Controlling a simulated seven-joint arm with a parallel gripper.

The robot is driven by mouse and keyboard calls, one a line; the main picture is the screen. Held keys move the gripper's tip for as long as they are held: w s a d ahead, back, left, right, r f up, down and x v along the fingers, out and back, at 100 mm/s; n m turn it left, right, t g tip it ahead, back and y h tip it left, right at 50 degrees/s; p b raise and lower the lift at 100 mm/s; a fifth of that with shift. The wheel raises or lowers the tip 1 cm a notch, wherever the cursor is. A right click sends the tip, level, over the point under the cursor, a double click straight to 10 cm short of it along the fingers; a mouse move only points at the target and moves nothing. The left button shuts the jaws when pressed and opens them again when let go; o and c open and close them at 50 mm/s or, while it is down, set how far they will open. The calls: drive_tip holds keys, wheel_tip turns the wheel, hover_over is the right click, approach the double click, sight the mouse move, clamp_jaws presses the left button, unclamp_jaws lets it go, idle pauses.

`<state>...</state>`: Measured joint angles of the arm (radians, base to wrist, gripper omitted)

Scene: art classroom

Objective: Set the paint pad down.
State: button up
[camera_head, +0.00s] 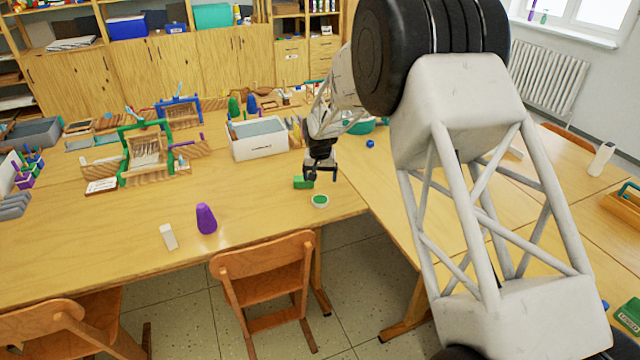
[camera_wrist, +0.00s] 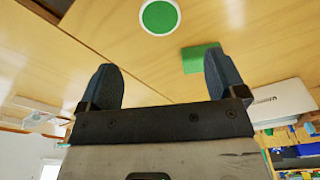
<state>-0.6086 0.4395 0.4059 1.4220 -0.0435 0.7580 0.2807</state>
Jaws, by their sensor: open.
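A small round white-rimmed pad (camera_head: 320,201) with a green face lies flat on the wooden table near its front edge. It also shows in the wrist view (camera_wrist: 160,16), beyond my fingertips. A green rectangular block (camera_head: 303,182) lies beside it, to the left and further back. In the wrist view the block (camera_wrist: 198,59) is partly hidden behind my right finger. I cannot tell for certain which of the two is the paint pad. My gripper (camera_head: 322,178) is just above the table by both. Its fingers (camera_wrist: 160,65) are spread wide, with nothing held between them.
A purple cone-like piece (camera_head: 206,219) and a white block (camera_head: 168,237) stand to the left. A white bin (camera_head: 258,146) stands behind, left of my arm. A small blue object (camera_head: 370,143) lies at right. A chair (camera_head: 265,270) stands at the front edge. The table's front middle is mostly clear.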

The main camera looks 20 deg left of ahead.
drive_tip(key=shift+r, duration=0.6)
idle(0.5)
drive_tip(key=s+d+r+m, duration=0.1)
drive_tip(key=s+d+r, duration=0.4)
drive_tip(key=d+r, duration=0.45)
drive_tip(key=s+d+r, duration=0.5)
drive_tip(key=d+r, duration=0.1)
drive_tip(key=d, duration=0.7)
drive_tip(key=s+d+r+m, duration=0.1)
drive_tip(key=s+d+r, duration=0.4)
drive_tip(key=d+r, duration=0.45)
drive_tip(key=s+d+r+m+t, duration=0.1)
drive_tip(key=s+d+r, duration=0.2)
drive_tip(key=s+d, duration=1.25)
drive_tip(key=s+d+f, duration=0.1)
drive_tip(key=s+d, duration=0.2)
drive_tip(key=s, duration=0.6)
drive_tip(key=s+d+f+m, duration=0.1)
drive_tip(key=s+d, duration=0.3)
drive_tip(key=s, duration=0.6)
drive_tip(key=shift+d+f+h, duration=0.15)
drive_tip(key=shift+f+h, duration=0.15)
drive_tip(key=shift+f, duration=0.25)
